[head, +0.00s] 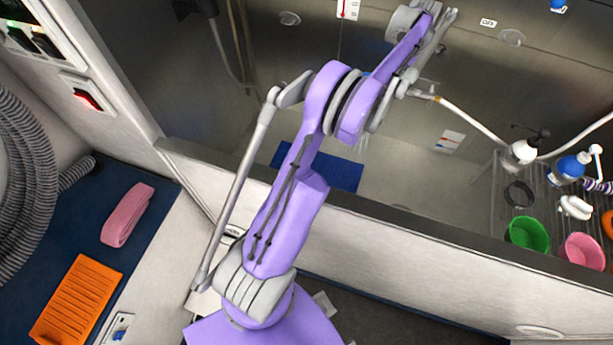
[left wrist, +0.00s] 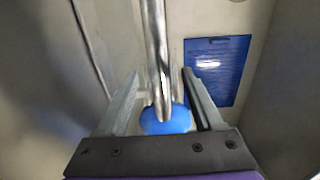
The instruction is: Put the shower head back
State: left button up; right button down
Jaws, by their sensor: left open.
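The shower head shows in the left wrist view as a chrome handle (left wrist: 157,45) ending in a blue round head (left wrist: 166,122). My left gripper (left wrist: 161,75) is open, with the handle between its spread grey fingers; I cannot tell whether either finger touches it. My right gripper is not in view. I cannot clearly make out the shower head's holder.
A blue mat (head: 345,174) lies in the metal tub, whose front wall (head: 400,233) crosses the view. An orange item (head: 77,300) and a pink strap (head: 127,214) lie left.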

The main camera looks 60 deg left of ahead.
pick_arm(q)
notch_tip(320, 180, up, 11)
jog(key=p, duration=0.1)
dwell(0.3)
jog(key=shift+f, duration=0.15)
dwell(0.5)
